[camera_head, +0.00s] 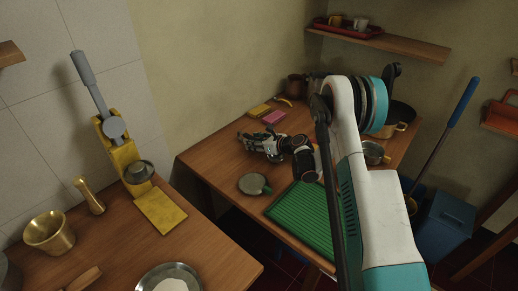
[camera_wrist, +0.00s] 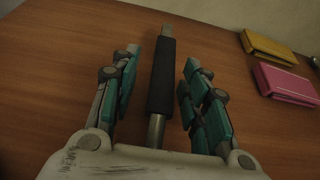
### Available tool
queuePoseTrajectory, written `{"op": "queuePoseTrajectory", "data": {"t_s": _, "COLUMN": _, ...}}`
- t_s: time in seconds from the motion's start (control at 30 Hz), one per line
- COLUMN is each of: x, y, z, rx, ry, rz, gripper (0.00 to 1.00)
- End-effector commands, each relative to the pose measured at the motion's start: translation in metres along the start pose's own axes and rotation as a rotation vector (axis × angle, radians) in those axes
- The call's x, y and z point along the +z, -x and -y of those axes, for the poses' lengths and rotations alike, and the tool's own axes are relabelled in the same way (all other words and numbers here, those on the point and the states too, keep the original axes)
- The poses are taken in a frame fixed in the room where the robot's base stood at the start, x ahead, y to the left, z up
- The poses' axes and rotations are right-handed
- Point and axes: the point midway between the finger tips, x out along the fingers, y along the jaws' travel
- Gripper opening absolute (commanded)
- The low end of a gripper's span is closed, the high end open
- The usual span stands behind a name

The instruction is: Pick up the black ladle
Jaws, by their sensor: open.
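A rod with a black sleeve and bare metal at both ends, seemingly the black ladle's handle (camera_wrist: 162,75), lies between my fingers in the wrist view. Its near end runs under my palm, and no bowl shows. My gripper (camera_wrist: 162,58) is open, with one finger on each side of the black sleeve and a visible gap on both sides. In the head view my gripper (camera_head: 249,138) is low over the back left of the brown table; the ladle cannot be made out there.
Yellow (camera_head: 259,111) and pink (camera_head: 273,117) pads lie behind my gripper. Pots stand at the right, partly behind my arm. A wall shelf (camera_head: 400,44) hangs above.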

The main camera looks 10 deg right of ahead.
Motion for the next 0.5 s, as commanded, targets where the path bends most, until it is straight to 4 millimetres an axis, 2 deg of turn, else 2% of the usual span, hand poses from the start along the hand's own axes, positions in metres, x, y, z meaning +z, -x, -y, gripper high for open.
{"op": "queuePoseTrajectory", "data": {"t_s": 0.1, "x": -0.0018, "y": -0.015, "z": 0.0002, "rx": -0.001, "ry": 0.001, "rz": 0.0, "gripper": 0.42}}
{"op": "queuePoseTrajectory", "data": {"t_s": 0.33, "x": 0.0001, "y": -0.0164, "z": 0.0007, "rx": -0.002, "ry": 0.0, "rz": 0.0, "gripper": 0.42}}
{"op": "queuePoseTrajectory", "data": {"t_s": 0.37, "x": 0.0001, "y": -0.0164, "z": 0.0007, "rx": -0.002, "ry": 0.0, "rz": 0.0, "gripper": 0.37}}
{"op": "queuePoseTrajectory", "data": {"t_s": 0.5, "x": 0.0, "y": -0.0163, "z": 0.0007, "rx": -0.002, "ry": 0.0, "rz": 0.0, "gripper": 0.05}}
